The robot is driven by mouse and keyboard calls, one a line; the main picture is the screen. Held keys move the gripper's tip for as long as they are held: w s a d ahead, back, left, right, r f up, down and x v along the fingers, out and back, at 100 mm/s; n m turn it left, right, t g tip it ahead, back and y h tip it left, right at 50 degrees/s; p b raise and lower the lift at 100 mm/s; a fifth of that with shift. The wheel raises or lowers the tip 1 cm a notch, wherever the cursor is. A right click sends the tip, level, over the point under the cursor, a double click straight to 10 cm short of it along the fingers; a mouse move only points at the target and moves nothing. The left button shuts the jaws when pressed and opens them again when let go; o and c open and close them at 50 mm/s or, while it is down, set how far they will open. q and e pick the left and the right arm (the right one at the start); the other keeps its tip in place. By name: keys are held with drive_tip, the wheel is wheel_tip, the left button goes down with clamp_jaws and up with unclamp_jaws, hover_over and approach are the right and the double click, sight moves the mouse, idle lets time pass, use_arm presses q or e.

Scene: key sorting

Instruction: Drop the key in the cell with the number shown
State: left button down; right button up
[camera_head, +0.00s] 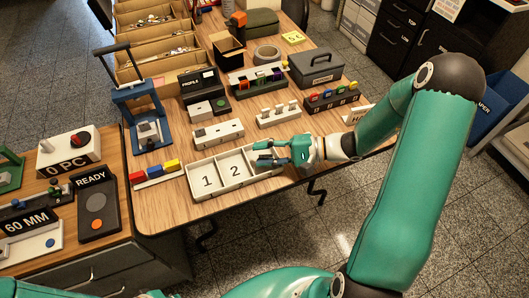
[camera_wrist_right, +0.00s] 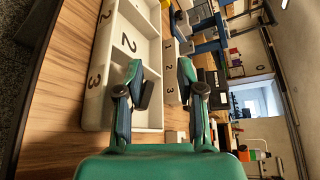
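The white sorting tray (camera_head: 215,159) lies near the table's front edge, with cells marked 1 and 2 showing in the head view. The left fingertip overlaps the tray. I cannot make out a key near the gripper. My left gripper is out of view.
Behind the tray stand a white numbered block (camera_head: 218,134), another white block with pegs (camera_head: 279,116) and a dark rack with coloured tags (camera_head: 333,98). A blue press (camera_head: 140,103) stands left, and a READY box (camera_head: 98,210) is on the side bench.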

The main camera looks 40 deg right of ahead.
drive_tip(key=v, duration=1.2)
drive_tip(key=shift+s, duration=0.1)
idle(0.4)
